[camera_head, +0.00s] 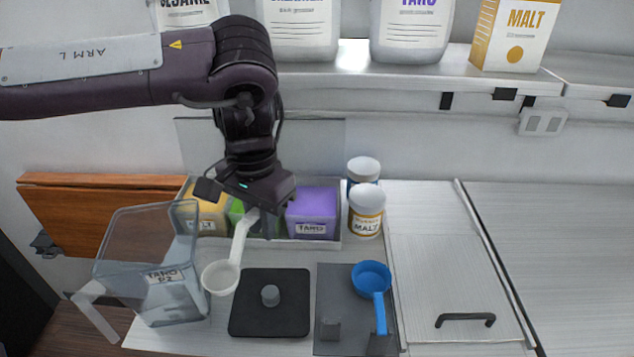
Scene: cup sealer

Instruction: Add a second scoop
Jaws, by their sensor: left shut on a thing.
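My left gripper (255,203) comes down from the upper left and is shut on the handle of a white scoop (221,278). The scoop's bowl hangs at the lower left of the gripper, beside the clear pitcher (170,295) labelled TARO. What the bowl holds cannot be told. Behind the gripper a tray (344,241) holds a yellow tub (208,216), a green tub (237,212) partly hidden by the gripper and handle, and a purple tub (312,206) labelled TARO. A blue scoop (371,276) lies on a grey mat. My right gripper is not in view.
A black square pad (270,318) with a grey knob lies right of the pitcher. Two white-lidded jars (366,213), the front one labelled MALT, stand right of the tubs. A panel with a black handle (465,320) is at the right. A shelf above holds large containers.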

